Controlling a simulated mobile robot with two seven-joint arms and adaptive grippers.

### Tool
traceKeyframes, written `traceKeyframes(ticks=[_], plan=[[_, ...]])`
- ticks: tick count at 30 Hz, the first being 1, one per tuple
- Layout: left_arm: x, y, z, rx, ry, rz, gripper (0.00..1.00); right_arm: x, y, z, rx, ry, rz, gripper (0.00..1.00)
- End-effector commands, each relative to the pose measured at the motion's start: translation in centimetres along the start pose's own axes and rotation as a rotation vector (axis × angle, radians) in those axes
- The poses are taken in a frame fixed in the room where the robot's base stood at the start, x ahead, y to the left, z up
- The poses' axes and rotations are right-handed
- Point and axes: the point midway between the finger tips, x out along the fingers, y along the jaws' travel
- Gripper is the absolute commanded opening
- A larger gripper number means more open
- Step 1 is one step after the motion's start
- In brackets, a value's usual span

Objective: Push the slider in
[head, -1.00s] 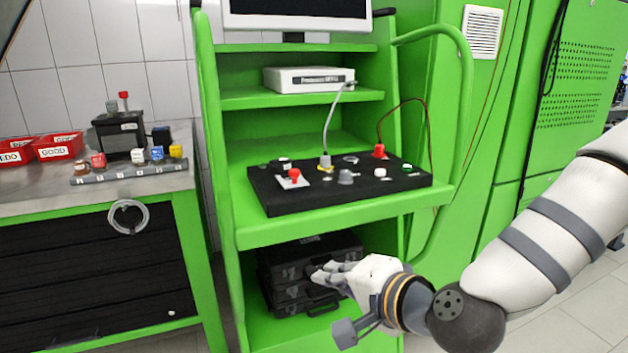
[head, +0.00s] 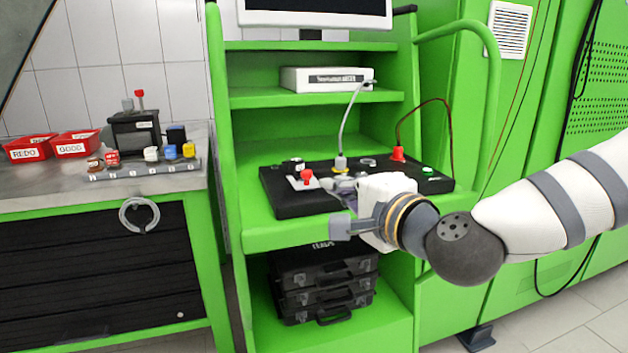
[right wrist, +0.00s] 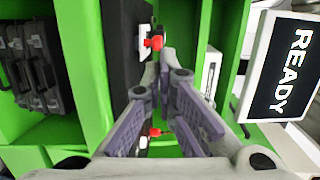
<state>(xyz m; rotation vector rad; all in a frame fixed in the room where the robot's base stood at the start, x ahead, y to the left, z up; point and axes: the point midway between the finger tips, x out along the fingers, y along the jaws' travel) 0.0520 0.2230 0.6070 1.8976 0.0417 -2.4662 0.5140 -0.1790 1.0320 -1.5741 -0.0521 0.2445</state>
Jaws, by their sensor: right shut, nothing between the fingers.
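A black panel (head: 285,204) lies on the green cart's middle shelf. On its left part, a red knob (head: 306,177) stands on a white plate; I cannot tell for sure that this is the slider. The knob also shows in the right wrist view (right wrist: 154,43), just beyond the fingertips. My right gripper (head: 330,183) is shut and empty over the panel's front, to the right of the red knob. In the right wrist view its fingertips (right wrist: 164,60) meet; contact with the panel cannot be told. The gripper hides the panel's front middle. My left gripper is not in view.
A cable plug (head: 340,163), a red connector (head: 398,154) with a wire and a green button (head: 427,171) stand on the panel. A white box (head: 325,79) is on the shelf above. Black cases (head: 322,285) lie below. A monitor (right wrist: 280,67) reads READY.

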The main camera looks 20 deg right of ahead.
Motion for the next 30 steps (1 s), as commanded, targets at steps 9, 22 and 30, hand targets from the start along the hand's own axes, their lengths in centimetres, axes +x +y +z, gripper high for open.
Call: traceKeyframes(ticks=[9,22,30], plan=[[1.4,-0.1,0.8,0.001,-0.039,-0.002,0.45,6.2,0.1,0.0,-0.001,0.001,0.0,0.0],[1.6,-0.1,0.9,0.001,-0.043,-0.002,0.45,7.8,-0.3,0.0,-0.001,0.0,-0.003,0.0],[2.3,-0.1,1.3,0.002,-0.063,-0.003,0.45,10.3,-0.1,-0.4,-0.002,0.002,0.001,0.0]])
